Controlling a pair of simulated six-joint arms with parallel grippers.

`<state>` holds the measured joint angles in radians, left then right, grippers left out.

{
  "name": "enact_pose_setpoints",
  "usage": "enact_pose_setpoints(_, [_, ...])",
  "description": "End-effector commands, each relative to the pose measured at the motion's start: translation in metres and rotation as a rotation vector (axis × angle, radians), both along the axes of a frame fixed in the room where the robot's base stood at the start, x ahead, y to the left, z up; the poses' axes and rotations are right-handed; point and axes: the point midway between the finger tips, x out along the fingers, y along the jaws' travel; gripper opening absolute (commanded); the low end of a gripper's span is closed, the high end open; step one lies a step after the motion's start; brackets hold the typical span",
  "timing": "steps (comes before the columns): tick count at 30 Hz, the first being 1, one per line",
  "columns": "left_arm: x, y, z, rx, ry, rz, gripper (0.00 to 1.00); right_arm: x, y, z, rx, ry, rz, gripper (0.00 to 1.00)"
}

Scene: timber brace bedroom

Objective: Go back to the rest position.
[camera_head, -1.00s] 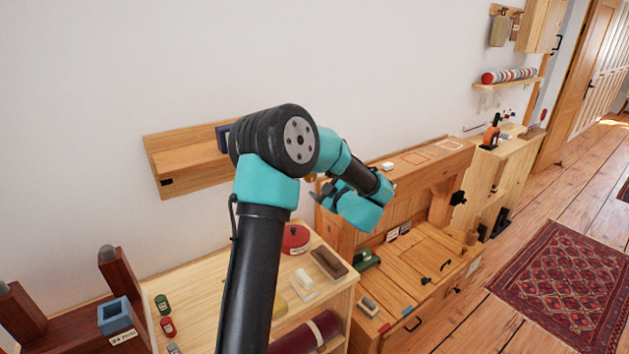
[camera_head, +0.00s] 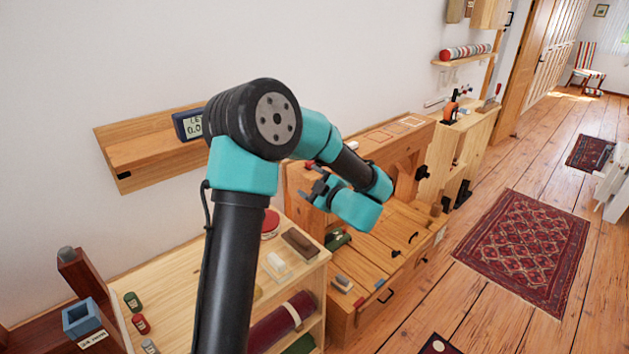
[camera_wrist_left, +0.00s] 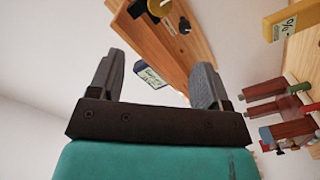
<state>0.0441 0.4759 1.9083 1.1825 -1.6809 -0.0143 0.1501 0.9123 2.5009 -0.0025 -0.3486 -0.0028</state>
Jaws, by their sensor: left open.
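My left arm rises from the bottom of the head view and bends over to the right. Its left gripper (camera_head: 314,188) hangs in front of the wooden bench with drawers (camera_head: 372,250), above the shelf unit. In the left wrist view the two grey fingers (camera_wrist_left: 158,82) stand wide apart with nothing between them. Beyond them that view shows a wooden shelf (camera_wrist_left: 165,45) and a small dark box with a display (camera_wrist_left: 151,76). My right gripper does not show in either view.
A wall shelf (camera_head: 140,153) holds a digital display (camera_head: 190,125) close behind my arm's elbow. A light wood shelf unit (camera_head: 175,285) with small jars and blocks stands below. A patterned rug (camera_head: 525,248) lies on the open plank floor at right.

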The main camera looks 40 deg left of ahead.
Motion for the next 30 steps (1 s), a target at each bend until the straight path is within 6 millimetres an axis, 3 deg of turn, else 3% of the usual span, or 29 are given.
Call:
enact_pose_setpoints(7, [0.002, 0.0, -0.003, 0.0, 0.007, -0.014, 0.71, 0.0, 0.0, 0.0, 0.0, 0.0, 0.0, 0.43])
enact_pose_setpoints(11, [0.013, -0.004, -0.024, -0.01, 0.053, -0.11, 0.71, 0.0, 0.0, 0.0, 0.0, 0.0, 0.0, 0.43])
enact_pose_setpoints(14, [0.027, -0.013, -0.058, -0.033, 0.131, -0.26, 0.71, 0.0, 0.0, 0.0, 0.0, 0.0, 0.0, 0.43])
enact_pose_setpoints(18, [0.045, -0.04, -0.128, -0.1, 0.298, -0.55, 0.71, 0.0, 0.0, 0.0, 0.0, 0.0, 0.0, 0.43])
enact_pose_setpoints(21, [0.046, -0.068, -0.181, -0.168, 0.434, -0.76, 0.71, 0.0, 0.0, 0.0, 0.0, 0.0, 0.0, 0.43])
enact_pose_setpoints(26, [0.024, -0.117, -0.26, -0.298, 0.655, -1.063, 0.71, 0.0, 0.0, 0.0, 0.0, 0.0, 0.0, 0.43])
enact_pose_setpoints(30, [-0.016, -0.16, -0.318, -0.428, 0.853, -1.305, 0.71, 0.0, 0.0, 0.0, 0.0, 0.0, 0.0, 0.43])
